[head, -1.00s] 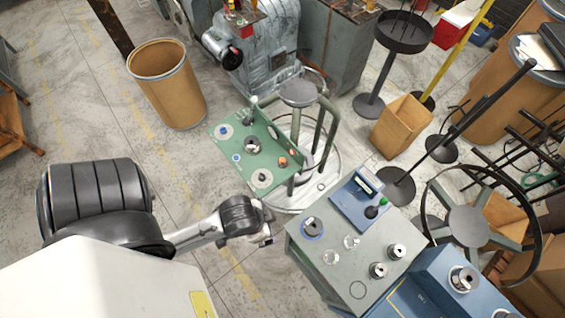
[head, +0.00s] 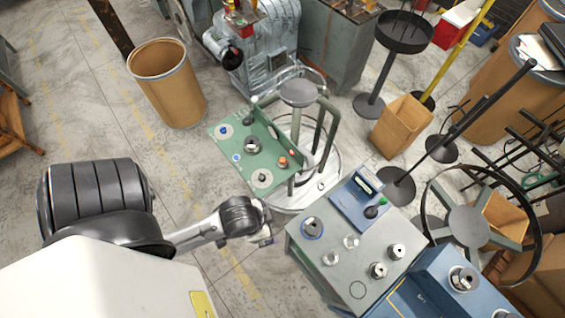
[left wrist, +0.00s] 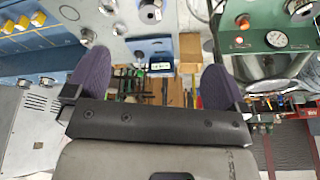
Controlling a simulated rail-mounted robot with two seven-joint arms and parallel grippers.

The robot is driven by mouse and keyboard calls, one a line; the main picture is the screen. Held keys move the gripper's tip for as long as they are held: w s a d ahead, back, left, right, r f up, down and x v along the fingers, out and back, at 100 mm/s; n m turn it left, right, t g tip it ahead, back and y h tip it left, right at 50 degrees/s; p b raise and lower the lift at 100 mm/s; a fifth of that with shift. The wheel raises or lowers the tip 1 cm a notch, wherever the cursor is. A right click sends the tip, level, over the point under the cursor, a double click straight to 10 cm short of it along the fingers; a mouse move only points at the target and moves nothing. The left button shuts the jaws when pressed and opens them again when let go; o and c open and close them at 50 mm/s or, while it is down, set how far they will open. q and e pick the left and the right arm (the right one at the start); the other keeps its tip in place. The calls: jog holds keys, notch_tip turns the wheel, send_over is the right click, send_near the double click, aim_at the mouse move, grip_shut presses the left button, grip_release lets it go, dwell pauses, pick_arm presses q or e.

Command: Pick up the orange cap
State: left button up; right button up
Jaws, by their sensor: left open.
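The orange cap (head: 283,161) is a small round piece on the green panel (head: 228,148) in the head view, near the panel's right edge. In the left wrist view an orange round piece (left wrist: 243,22) shows on the green panel at the upper right. My left gripper (head: 266,238) is below the panel in the head view, beside the grey console, and apart from the cap. In the left wrist view its two purple fingers (left wrist: 155,76) are spread wide with nothing between them. My right gripper is not in view.
A grey console (head: 330,285) with knobs stands right of my left gripper. A round stand with upright bars (head: 330,130) rises beside the green panel. A brown drum (head: 170,90) stands at the upper left. The floor left of the panel is clear.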

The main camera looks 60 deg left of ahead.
pick_arm(q)
jog(key=shift+d, duration=0.2)
jog(key=c, duration=0.8)
